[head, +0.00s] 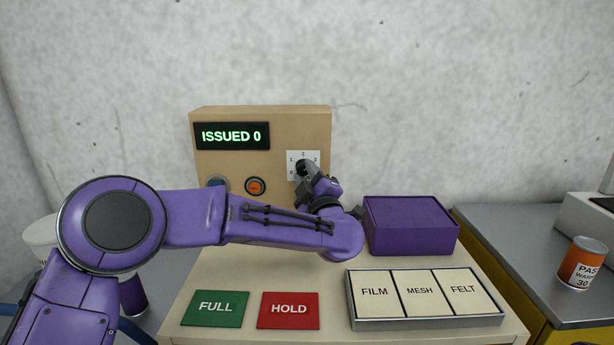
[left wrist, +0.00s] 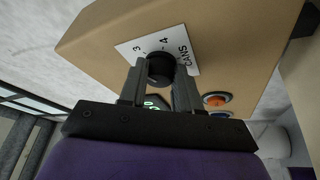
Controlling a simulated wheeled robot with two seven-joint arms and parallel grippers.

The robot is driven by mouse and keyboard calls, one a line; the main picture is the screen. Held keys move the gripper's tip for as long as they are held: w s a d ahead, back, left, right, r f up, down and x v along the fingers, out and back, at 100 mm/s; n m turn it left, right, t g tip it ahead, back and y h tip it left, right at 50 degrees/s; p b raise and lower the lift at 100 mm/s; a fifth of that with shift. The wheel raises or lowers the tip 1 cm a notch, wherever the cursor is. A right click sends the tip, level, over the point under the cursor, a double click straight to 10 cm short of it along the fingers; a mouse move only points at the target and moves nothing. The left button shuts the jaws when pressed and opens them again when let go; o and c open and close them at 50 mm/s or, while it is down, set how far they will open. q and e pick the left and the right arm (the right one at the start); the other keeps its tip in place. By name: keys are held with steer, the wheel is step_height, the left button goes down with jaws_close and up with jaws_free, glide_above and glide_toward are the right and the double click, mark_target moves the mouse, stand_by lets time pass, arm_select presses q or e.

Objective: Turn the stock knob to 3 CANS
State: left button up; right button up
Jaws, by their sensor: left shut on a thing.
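The tan dispenser box (head: 262,118) stands against the wall, with a display reading ISSUED 0 (head: 231,136). Its white dial plate (head: 292,157) is partly covered by my left gripper (head: 306,172). In the left wrist view the black stock knob (left wrist: 160,68) sits between the two fingers of the left gripper (left wrist: 159,82), which are shut on it. The plate (left wrist: 140,44) there shows 3, 4 and CANS. I cannot tell which number the knob points to. My right gripper is not in view.
An orange button (head: 255,186) is left of the dial. A purple box (head: 411,225), a tray labelled FILM, MESH, FELT (head: 425,322), a green FULL card (head: 216,309) and a red HOLD card (head: 289,310) lie on the table. An orange can (head: 582,262) stands far right.

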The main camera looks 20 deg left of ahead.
arm_select(q)
steer(key=o, duration=1.1)
steer(key=shift+c, duration=0.2)
steer(key=b+v, duration=0.2)
steer(key=v, duration=0.8)
steer(key=shift+s+b, duration=0.2)
steer(key=shift+b, duration=0.15)
steer(key=shift+d+f, duration=0.1)
steer(key=shift+d, duration=0.05)
